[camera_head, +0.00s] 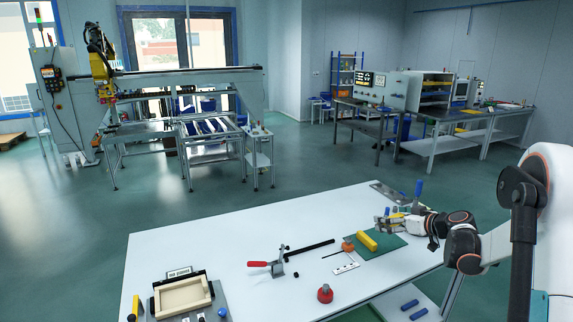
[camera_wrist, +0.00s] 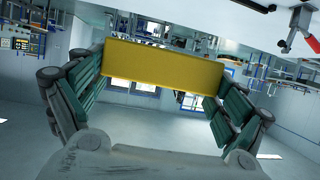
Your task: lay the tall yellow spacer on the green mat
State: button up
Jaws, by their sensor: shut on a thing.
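In the wrist view my gripper (camera_wrist: 160,78) is shut on a yellow block, the yellow spacer (camera_wrist: 162,66), which spans the gap between the two green-padded fingers. In the head view my gripper (camera_head: 384,222) reaches in from the right, level, by the back edge of the green mat (camera_head: 390,250). The held spacer is hard to make out there. A long yellow block (camera_head: 367,240) shows over the mat, just in front of my fingers; I cannot tell for certain whether it is separate from the held one. The mat does not show in the wrist view.
An orange-handled tool (camera_head: 347,246) and a white strip with holes (camera_head: 346,268) are left of the mat. A red knob (camera_head: 325,293), a red-handled clamp (camera_head: 275,264) and a cream tray (camera_head: 182,298) stand farther left. A blue-handled item (camera_head: 418,189) stands behind my gripper.

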jog(key=s+a+r+m+h, duration=0.1)
jog(key=s+a+r, duration=0.1)
jog(key=s+a, duration=0.75)
jog(key=s+a+r, duration=0.2)
jog(key=s+a, duration=0.7)
jog(key=a, duration=0.2)
jog(key=n+y, duration=0.1)
send_over(386, 270)
notch_tip(386, 270, down, 4)
jog(key=shift+f, duration=0.15)
jog(key=shift+a, duration=0.1)
notch_tip(386, 270, down, 20)
jog(key=b, duration=0.6)
jog(key=shift+r+b, duration=0.2)
jog(key=shift+b, duration=0.2)
